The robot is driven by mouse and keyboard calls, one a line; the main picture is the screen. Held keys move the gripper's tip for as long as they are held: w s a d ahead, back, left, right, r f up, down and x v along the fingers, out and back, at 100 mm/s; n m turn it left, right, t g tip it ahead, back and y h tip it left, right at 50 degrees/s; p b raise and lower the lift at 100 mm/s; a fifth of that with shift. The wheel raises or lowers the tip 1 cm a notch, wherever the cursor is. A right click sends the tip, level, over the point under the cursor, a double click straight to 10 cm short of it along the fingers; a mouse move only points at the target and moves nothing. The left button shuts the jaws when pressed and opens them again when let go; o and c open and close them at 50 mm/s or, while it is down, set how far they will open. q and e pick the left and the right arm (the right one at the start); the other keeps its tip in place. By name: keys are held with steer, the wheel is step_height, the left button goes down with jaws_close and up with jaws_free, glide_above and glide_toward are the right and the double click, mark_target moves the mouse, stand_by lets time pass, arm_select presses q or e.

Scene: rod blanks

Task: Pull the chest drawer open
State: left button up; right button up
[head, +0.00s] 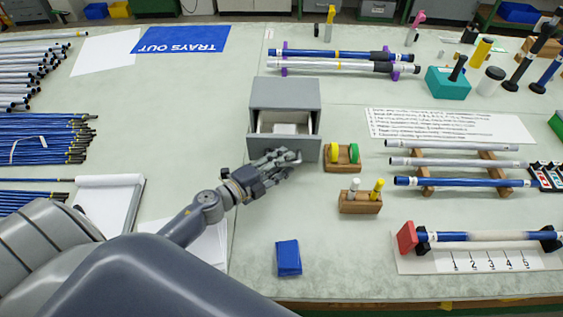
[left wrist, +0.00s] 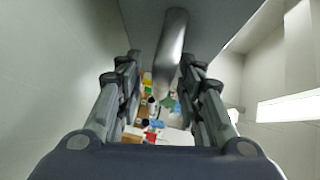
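The grey chest (head: 285,93) stands in the middle of the table. Its drawer (head: 312,147) is partly out, and a white block (head: 285,128) shows inside. My left gripper (head: 283,158) is at the drawer front, low and near its middle. In the left wrist view the silver bar handle (left wrist: 172,50) runs between the fingers of my left gripper (left wrist: 160,65). The right finger is close to or touching the handle; a gap shows on the left, so the fingers stand apart around it. My right gripper is not in view.
Wooden blocks with green and yellow discs (head: 343,165) and with small pegs (head: 360,200) stand just right of the drawer. A blue pad (head: 288,258) lies nearer. Rods lie on racks (head: 424,183) at the right. The table between drawer and blue pad is clear.

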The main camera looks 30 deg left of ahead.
arm_select(q)
steer(key=v, duration=1.2)
steer(key=shift+r, duration=0.1)
stand_by(0.4)
